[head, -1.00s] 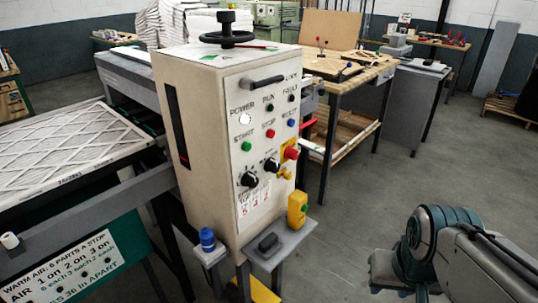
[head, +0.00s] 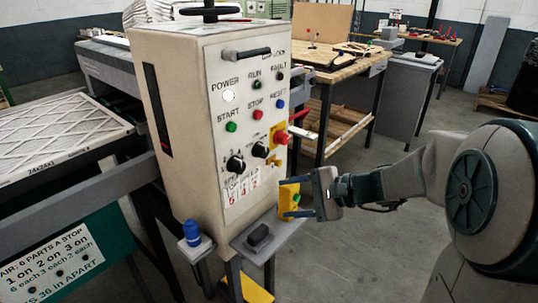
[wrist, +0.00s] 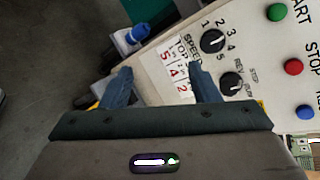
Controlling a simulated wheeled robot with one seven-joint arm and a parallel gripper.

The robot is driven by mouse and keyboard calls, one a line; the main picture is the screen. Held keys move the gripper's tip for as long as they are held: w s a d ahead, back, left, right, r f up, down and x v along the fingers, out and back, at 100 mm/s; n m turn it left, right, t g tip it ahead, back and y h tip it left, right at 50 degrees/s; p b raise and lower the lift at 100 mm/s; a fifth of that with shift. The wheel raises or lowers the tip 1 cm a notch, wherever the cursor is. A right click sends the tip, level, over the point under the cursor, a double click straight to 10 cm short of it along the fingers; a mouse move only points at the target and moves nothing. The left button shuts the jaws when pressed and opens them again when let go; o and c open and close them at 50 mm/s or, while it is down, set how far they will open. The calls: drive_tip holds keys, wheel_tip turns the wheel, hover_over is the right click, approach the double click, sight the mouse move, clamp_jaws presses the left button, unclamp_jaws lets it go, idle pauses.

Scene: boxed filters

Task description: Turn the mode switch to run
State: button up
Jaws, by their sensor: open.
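A black speed knob (head: 235,164) sits left of the switch. A red mushroom button (head: 281,138) juts out on the right. A yellow box (head: 285,203) is beside my fingers.

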sight(266, 153)
drive_tip(key=w+d+m+t+y+b, duration=0.2)
drive_tip(key=w+d+m+t, duration=0.35)
drive_tip(key=w, duration=0.45)
drive_tip(key=shift+t, duration=0.35)
drive_tip(key=x, duration=0.5)
drive_tip(key=p+x, duration=0.1)
drive_tip(key=x, duration=0.8)
drive_tip(key=shift+a+r, duration=0.3)
drive_tip(key=shift+a, duration=0.05)
drive_tip(key=c, duration=0.9)
